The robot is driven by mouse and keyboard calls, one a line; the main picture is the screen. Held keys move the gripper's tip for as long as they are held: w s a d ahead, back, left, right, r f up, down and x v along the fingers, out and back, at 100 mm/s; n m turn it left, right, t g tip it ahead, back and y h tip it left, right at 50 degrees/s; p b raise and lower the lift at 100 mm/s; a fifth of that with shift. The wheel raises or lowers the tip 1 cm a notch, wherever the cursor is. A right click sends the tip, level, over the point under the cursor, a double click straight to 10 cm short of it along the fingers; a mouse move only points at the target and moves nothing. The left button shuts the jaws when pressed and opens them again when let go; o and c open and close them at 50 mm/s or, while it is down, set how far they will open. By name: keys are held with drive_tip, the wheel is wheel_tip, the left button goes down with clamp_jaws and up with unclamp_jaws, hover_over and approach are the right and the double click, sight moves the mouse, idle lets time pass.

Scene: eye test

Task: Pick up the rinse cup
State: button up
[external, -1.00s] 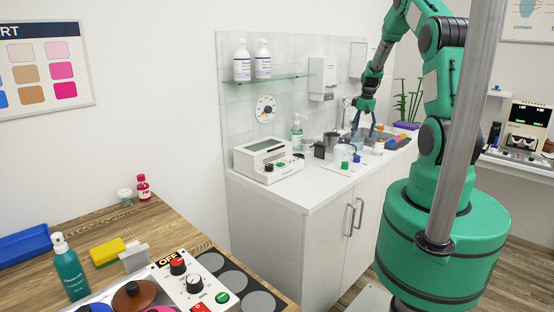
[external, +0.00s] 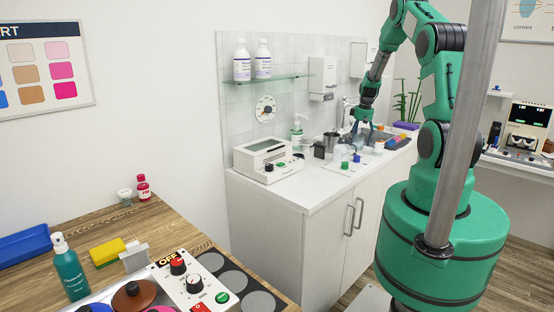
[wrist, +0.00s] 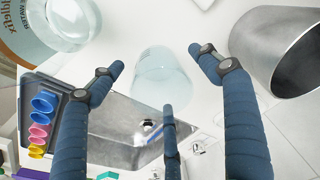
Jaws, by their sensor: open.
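A clear, pale-blue cup that looks like the rinse cup (wrist: 162,78) stands in the middle of the wrist view, beside the steel sink (wrist: 110,125). The dark blue fingers of my gripper (wrist: 157,72) are spread open around its outline, with one finger partly in front of it. No finger clearly touches it, and I cannot tell the height gap. In the external view my gripper (external: 362,130) is low over the far part of the white counter. The cup is too small there to make out surely.
In the wrist view a metal tumbler (wrist: 255,50) is close on the right. A large clear container with printed lettering (wrist: 30,45) is close at upper left. A rack of coloured small cups (wrist: 42,120) is at left. The counter (external: 300,190) also holds a white device (external: 262,160).

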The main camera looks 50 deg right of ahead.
idle(0.5)
drive_tip(key=c, duration=1.2)
drive_tip(key=shift+r, duration=0.75)
wheel_tip(320, 180, up, 2)
drive_tip(key=shift+r+p, duration=0.1)
drive_tip(key=shift+p, duration=0.25)
drive_tip(key=s+a, duration=0.3)
drive_tip(key=s, duration=0.1)
drive_tip(key=s+a+r, duration=0.1)
drive_tip(key=s+a, duration=0.2)
drive_tip(key=a, duration=0.1)
drive_tip(key=s+a+p, duration=0.1)
drive_tip(key=s+a, duration=0.3)
drive_tip(key=shift+s+r, duration=0.15)
drive_tip(key=shift+s, duration=0.2)
